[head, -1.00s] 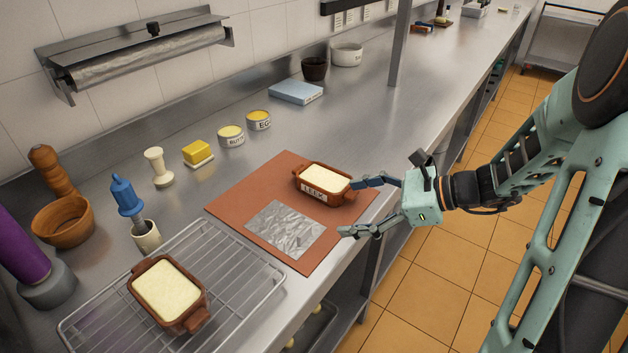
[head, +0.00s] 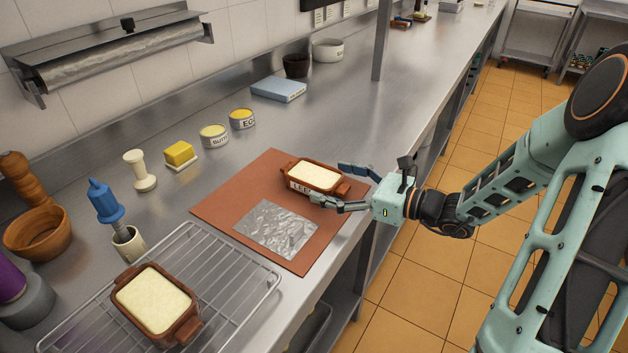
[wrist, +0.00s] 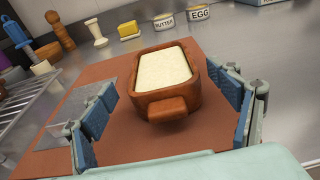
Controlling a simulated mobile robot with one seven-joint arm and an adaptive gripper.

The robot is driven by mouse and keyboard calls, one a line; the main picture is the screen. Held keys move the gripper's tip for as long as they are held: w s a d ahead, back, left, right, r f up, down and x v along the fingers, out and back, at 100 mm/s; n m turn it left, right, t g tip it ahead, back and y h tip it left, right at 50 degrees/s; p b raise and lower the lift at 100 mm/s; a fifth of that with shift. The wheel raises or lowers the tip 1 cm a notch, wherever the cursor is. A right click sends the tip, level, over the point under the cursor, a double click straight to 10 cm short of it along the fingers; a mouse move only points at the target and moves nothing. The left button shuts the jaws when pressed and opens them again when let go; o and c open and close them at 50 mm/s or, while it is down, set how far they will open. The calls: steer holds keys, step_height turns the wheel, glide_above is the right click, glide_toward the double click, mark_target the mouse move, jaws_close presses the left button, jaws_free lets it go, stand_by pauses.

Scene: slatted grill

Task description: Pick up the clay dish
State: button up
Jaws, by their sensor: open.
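A brown clay dish (head: 314,177) with a pale filling and a label on its side sits on the reddish-brown mat (head: 222,200). In the wrist view the dish (wrist: 165,85) stands between my spread fingers, its near handle towards my palm. My gripper (head: 348,187) is open, one finger on each side of the dish's near end; it also shows in the wrist view (wrist: 168,112). The fingers look apart from the dish walls in the wrist view. A second clay dish (head: 155,303), similar, sits on the wire rack (head: 228,262) at lower left.
A foil sheet (head: 276,228) lies on the mat beside the dish. Tins (head: 214,137), a butter block (head: 180,154), a white stamp (head: 140,170) and a blue brush (head: 105,202) stand along the back.

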mark_target(314, 172)
steer(key=x, duration=0.5)
steer(key=shift+w, duration=0.2)
steer(key=shift+c, duration=0.4)
steer(key=c, duration=1.5)
steer(key=shift+r, duration=0.1)
steer(key=shift+c, duration=0.5)
steer(key=shift+r, duration=0.1)
